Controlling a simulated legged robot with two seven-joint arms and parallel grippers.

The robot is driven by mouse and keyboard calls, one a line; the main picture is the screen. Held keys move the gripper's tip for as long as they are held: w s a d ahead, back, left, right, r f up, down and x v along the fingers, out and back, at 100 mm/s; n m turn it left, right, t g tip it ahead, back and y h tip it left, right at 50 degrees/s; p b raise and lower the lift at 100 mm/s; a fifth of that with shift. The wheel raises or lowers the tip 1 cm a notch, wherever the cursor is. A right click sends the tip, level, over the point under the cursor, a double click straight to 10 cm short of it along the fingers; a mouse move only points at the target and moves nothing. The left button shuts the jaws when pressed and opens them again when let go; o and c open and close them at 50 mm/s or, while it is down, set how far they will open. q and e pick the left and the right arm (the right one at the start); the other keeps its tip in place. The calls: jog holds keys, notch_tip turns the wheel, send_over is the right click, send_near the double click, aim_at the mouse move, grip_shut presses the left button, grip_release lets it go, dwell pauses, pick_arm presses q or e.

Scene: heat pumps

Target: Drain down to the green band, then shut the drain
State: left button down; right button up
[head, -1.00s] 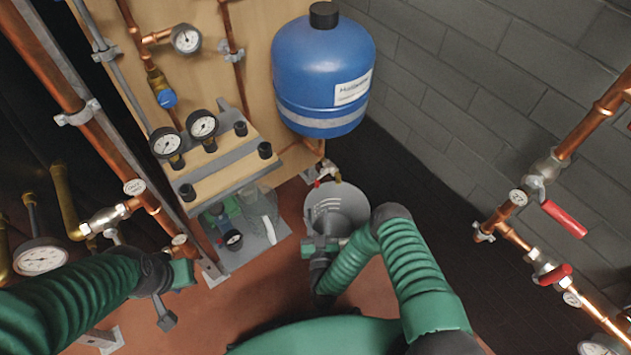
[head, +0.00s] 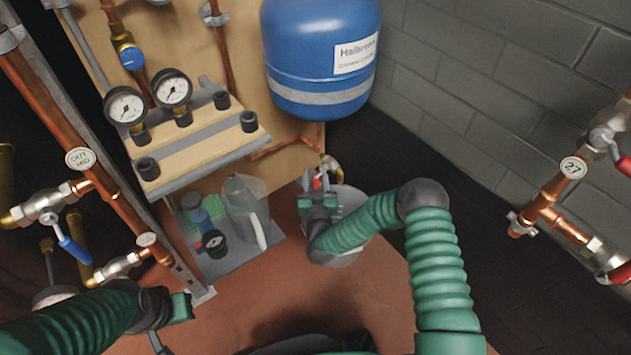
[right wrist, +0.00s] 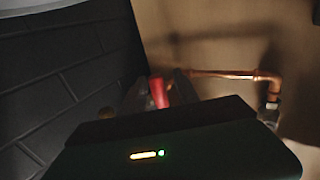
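The blue vessel (head: 320,55) hangs on the wooden board. Below it, a small drain valve with a red handle (head: 317,183) and a brass body (head: 333,168) sits above a grey bucket (head: 350,197). My right gripper (head: 318,197) is at the red handle, over the bucket, and partly hides both. Two round gauges (head: 125,107) (head: 173,88) face me; no green band is legible. My left gripper (head: 182,308) is low at left, away from the valve.
A grey tray (head: 225,262) on the floor holds a clear jug (head: 243,205), bottles and a small gauge (head: 214,243). Copper pipes with valves stand at left, including a blue lever (head: 73,248), and at right (head: 560,200). The red floor in front is clear.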

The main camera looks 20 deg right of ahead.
jog(key=shift+w+d, duration=0.1)
jog(key=shift+w, duration=0.3)
grip_shut()
